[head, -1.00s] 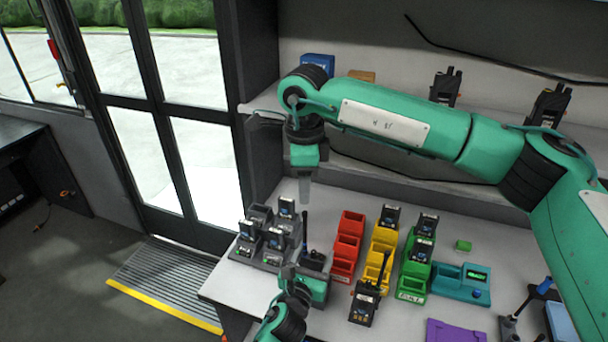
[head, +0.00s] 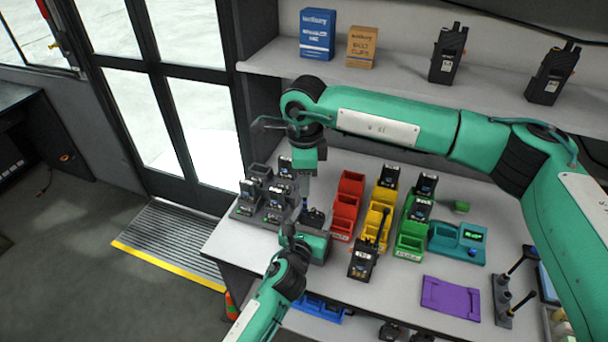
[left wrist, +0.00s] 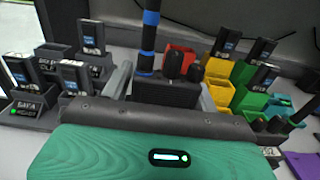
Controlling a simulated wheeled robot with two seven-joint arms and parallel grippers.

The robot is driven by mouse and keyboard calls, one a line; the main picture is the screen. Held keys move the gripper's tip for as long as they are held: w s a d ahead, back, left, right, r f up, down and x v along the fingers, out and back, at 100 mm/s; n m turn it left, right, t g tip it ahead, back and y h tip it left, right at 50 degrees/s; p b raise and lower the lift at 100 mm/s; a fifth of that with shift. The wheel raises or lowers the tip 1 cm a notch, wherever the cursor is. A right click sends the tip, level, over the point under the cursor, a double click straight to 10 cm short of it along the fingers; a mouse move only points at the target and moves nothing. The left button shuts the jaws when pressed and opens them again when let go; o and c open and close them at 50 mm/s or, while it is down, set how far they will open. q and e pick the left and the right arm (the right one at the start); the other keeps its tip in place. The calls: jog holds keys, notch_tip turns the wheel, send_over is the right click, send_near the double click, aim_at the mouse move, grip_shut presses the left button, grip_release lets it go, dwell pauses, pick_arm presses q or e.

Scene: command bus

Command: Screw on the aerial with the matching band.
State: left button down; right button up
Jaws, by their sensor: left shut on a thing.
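My left gripper (head: 303,240) is shut on a black radio (head: 313,216), low over the table's left part. In the left wrist view the radio (left wrist: 165,88) is upright, with two dark knobs on top. A dark aerial (left wrist: 150,30) with a blue band stands upright at the radio's left end; a blue ring shows at its foot. I cannot tell whether it is fully seated. In the head view the aerial (head: 304,205) rises below my right gripper (head: 303,188). That gripper points down; its jaws are too small to read, and I cannot tell whether it touches the aerial.
Grey (head: 245,210), red (head: 344,212), yellow (head: 375,218) and green (head: 408,246) bins stand nearby, several holding small dark units. Another radio with an aerial (head: 362,262) stands in front. A purple mat (head: 450,298), teal device (head: 458,243) and aerial rack (head: 502,302) are to the right.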

pick_arm(q)
jog(key=shift+d, duration=0.1)
pick_arm(e)
grip_shut()
jog(key=shift+o, duration=0.4)
grip_release()
jog(key=shift+r, duration=0.15)
notch_tip(320, 180, up, 12)
jog(key=shift+f, duration=0.1)
pick_arm(q)
jog(key=c, duration=0.7)
grip_release()
jog(key=shift+c, duration=0.2)
jog(key=o, duration=0.4)
